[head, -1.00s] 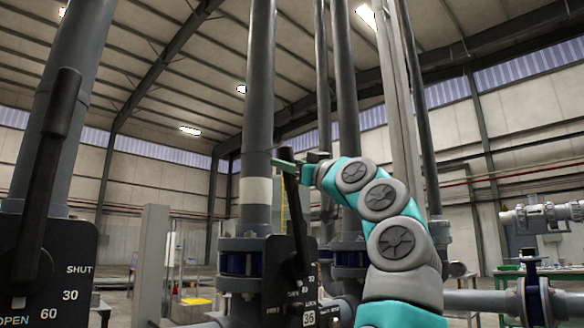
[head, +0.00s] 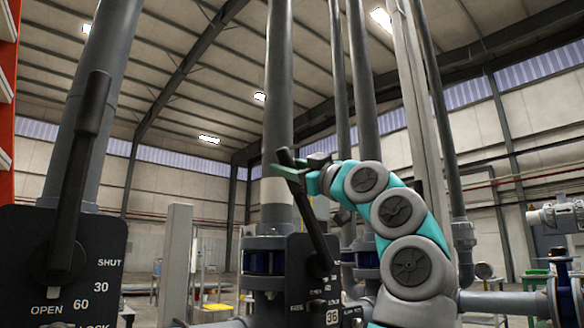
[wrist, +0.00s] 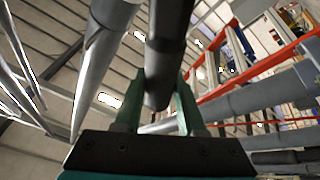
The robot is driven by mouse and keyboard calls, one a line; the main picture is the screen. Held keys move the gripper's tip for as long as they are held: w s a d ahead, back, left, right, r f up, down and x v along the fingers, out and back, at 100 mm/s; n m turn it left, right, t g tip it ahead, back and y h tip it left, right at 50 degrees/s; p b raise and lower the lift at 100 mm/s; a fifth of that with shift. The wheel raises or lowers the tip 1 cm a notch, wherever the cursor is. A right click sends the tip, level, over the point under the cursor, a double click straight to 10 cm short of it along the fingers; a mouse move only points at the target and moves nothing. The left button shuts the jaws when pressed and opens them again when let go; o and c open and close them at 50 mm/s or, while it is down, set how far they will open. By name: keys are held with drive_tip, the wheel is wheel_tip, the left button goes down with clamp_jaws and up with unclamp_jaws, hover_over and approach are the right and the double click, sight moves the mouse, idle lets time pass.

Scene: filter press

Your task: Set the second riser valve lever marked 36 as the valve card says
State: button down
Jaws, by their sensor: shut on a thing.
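The lever marked 36 (head: 314,222) is a long black handle on a black dial plate (head: 299,262) at a grey riser. It leans up and to the left from its pivot. The white 36 tag (head: 332,316) is low on the plate; the dial's small lettering is mostly too small to read. My gripper (head: 288,166) is shut on the upper end of this lever. In the wrist view the dark handle (wrist: 168,50) passes between my two green fingers (wrist: 158,105). I cannot make out a valve card.
A nearer black lever (head: 80,165) stands at the left, on a plate (head: 25,250) reading SHUT, 30, 60, OPEN and LOCK. Several tall grey pipes stand behind my arm. An orange rack (head: 8,100) is at the left edge.

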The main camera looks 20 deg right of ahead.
idle(0.3)
drive_tip(key=c, duration=0.5)
unclamp_jaws()
drive_tip(key=b+v, duration=0.2)
drive_tip(key=v, duration=0.6)
